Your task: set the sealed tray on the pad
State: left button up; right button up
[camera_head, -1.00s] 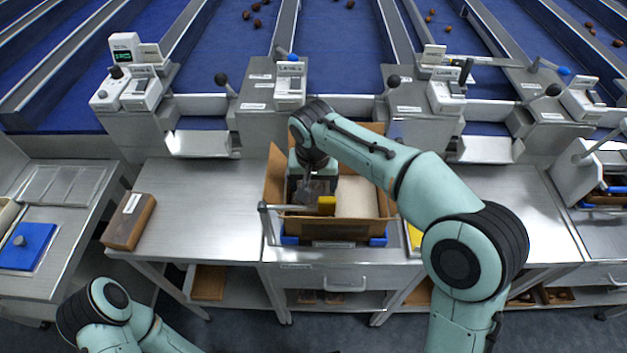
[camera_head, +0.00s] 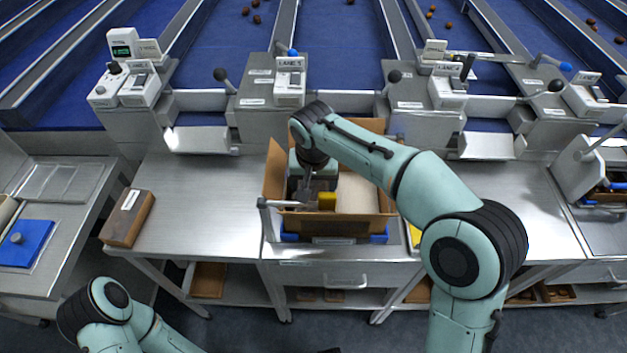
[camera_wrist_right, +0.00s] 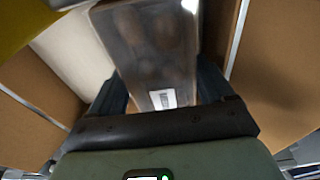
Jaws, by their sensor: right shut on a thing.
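The sealed tray (camera_wrist_right: 158,45) is a dark tray under clear film with brown dates showing through and a white label at its near end. My right gripper (camera_wrist_right: 162,95) is shut on it, a finger on each side. In the head view my right gripper (camera_head: 308,185) is down inside the open cardboard box (camera_head: 385,205), in its left part. A pale, flat pad-like surface (camera_head: 357,194) lies in the box beside the gripper; it also shows in the wrist view (camera_wrist_right: 75,50). I cannot tell if the tray touches what is under it. My left gripper is out of the picture.
The box stands on a steel table (camera_head: 200,200) with flaps raised. A blue plate with a knob (camera_head: 25,243) is further left. Lane machines stand behind.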

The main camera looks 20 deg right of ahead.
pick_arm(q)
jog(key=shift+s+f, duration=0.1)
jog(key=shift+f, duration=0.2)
pick_arm(e)
jog(key=shift+f, duration=0.45)
jog(key=o, duration=1)
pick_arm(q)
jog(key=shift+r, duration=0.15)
pick_arm(e)
jog(key=shift+r, duration=0.1)
jog(key=shift+r+p, duration=1.95)
jog(key=shift+r, duration=0.95)
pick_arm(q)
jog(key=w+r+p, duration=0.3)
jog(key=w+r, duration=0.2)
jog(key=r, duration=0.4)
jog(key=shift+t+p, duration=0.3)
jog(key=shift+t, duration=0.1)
pick_arm(e)
notch_tip(320, 180, up, 6)
jog(key=shift+f, duration=0.1)
